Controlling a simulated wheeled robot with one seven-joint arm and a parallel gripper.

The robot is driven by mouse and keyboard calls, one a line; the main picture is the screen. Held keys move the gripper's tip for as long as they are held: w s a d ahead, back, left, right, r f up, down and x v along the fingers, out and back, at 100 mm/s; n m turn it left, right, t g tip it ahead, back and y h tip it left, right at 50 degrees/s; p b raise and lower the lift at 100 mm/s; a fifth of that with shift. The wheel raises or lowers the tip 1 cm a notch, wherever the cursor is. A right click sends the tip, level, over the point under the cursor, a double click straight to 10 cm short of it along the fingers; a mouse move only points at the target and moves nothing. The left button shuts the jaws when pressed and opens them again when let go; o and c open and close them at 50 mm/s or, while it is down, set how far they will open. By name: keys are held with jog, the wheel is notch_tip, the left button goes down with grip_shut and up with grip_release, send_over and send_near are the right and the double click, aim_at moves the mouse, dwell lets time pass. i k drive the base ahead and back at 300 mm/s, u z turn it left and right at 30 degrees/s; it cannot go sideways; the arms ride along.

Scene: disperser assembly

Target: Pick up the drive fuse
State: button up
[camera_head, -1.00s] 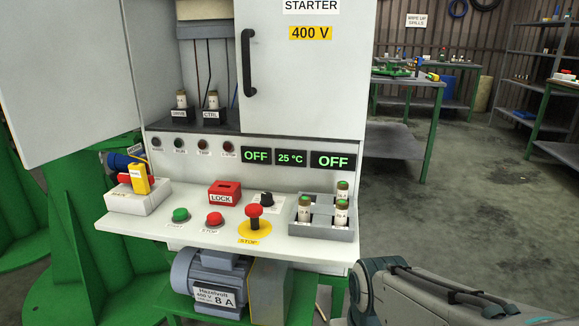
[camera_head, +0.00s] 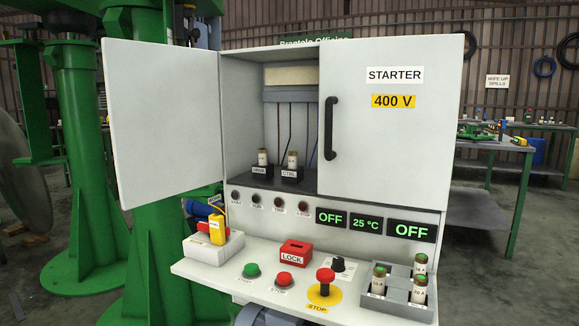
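The drive fuse (camera_head: 262,157) is a small pale cylinder with a darker top. It stands upright in a black holder (camera_head: 261,171) labelled DRIVE, on the floor of the open left half of the starter cabinet. A similar fuse (camera_head: 292,159) stands just to its right in a holder labelled CTRL. My gripper is not in view.
The cabinet's left door (camera_head: 163,120) stands open; its right door (camera_head: 385,120) is shut, with a black handle. A grey tray (camera_head: 398,309) on the front shelf holds several green-topped fuses. A red LOCK box (camera_head: 295,254), push buttons and a red STOP knob (camera_head: 325,282) stand beside it.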

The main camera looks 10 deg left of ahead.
aim_at(262, 157)
jog(key=u, duration=2.1)
jog(key=i, duration=1.15)
jog(key=z, duration=1.6)
